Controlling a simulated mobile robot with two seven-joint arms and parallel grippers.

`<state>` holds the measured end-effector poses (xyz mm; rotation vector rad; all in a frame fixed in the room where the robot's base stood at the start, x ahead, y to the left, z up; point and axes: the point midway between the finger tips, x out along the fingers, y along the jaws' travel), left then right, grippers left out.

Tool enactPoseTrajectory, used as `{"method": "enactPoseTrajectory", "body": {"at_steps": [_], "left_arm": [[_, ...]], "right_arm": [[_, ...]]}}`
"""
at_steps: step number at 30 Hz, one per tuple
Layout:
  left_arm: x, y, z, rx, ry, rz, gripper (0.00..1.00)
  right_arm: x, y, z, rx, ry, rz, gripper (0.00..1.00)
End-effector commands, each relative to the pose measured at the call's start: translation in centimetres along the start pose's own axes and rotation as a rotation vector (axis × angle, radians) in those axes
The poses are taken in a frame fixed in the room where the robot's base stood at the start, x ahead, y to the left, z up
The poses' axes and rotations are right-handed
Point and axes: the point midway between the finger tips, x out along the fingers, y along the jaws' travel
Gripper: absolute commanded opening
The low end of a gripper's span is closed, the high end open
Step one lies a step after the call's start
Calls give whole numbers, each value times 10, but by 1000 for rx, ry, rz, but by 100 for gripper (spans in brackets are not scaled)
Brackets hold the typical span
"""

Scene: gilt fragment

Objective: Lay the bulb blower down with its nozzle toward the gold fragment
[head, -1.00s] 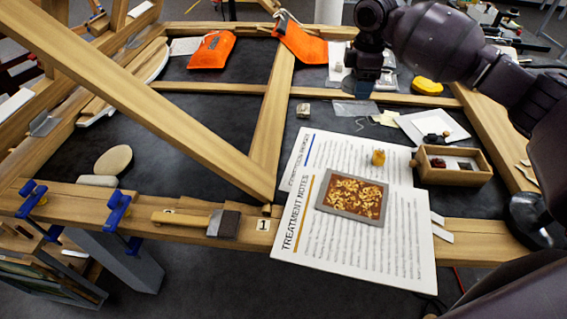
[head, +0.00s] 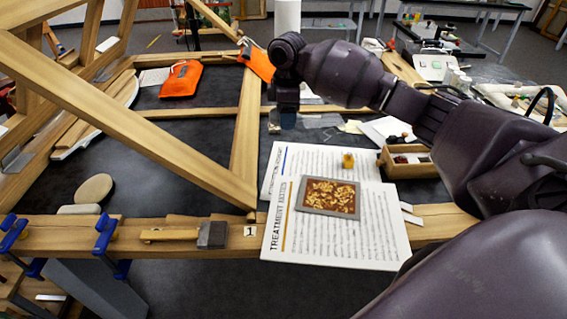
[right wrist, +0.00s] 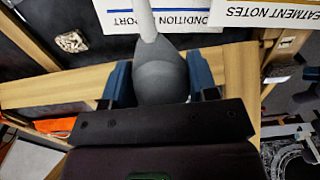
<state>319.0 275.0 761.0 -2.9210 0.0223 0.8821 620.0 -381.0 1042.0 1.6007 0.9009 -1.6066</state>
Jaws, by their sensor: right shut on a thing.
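The gold fragment panel (head: 330,196), brown with gold patches and a grey border, lies flat on the printed sheets in the head view. My right gripper (head: 286,116) is above the bench, beyond the sheets and up-left of the fragment. In the right wrist view its blue fingers (right wrist: 160,80) are shut on the bulb blower, a grey bulb (right wrist: 160,72) with a pale nozzle pointing up in that picture, toward the "Condition Report" sheet. The blower cannot be made out in the head view. The fragment is outside the wrist view. My left gripper is not in view.
The printed sheets (head: 365,228) overhang the wooden front rail. A wooden box (head: 406,166) and a small yellow object (head: 348,160) stand right of and behind the fragment. A brush (head: 185,235) lies on the rail at left. A diagonal beam (head: 120,100) crosses the left side.

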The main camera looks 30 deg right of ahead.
Motion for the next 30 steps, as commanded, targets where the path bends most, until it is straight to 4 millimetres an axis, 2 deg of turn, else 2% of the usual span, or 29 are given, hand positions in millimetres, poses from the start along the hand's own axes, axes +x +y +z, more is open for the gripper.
{"method": "enactPoseTrajectory", "body": {"at_steps": [1,9,13,22,30], "left_arm": [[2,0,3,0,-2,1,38],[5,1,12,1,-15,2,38],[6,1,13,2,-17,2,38],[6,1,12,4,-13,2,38],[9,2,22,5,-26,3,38]], "right_arm": [[14,0,0,0,-2,-4,26],[71,0,0,0,-2,-2,26],[88,1,0,0,0,-1,26],[106,0,0,-1,0,-1,26],[148,1,0,0,-2,-2,26]]}}
